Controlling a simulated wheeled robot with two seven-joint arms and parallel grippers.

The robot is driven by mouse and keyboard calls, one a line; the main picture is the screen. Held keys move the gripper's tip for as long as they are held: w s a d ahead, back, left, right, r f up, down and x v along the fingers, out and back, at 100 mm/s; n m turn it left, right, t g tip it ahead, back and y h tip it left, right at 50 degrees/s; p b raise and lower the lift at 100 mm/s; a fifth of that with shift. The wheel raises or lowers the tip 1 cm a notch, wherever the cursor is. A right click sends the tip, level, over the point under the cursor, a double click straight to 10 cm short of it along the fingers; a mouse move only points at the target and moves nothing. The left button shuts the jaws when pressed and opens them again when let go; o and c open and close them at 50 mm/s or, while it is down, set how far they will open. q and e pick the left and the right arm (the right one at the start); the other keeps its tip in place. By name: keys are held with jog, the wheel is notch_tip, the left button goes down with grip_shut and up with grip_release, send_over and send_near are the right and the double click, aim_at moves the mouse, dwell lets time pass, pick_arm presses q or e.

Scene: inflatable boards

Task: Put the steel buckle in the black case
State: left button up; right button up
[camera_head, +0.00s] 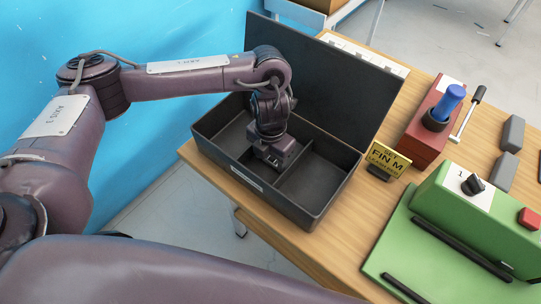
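The black case (333,205) stands open on the wooden table, its lid raised at the back. Thin dividers split its inside into compartments. My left gripper (274,158) points down into the case, near the middle divider. Its fingertips are hidden by its own body and the case, so I cannot see whether they are open or hold anything. I cannot make out the steel buckle in this view. My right gripper is not in view.
Right of the case are a yellow sign (388,158), a red block with a blue-handled piece (427,135), and a green machine (470,215) with a black knob and red button. Grey blocks (504,170) lie at the far right. Bare table (335,250) shows in front of the case.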

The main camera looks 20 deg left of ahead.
aim_at(271, 161)
pick_arm(q)
jog(key=shift+r, duration=0.5)
notch_tip(271, 161, up, 11)
jog(key=p, duration=0.1)
jog(key=shift+r, duration=0.2)
dwell(0.4)
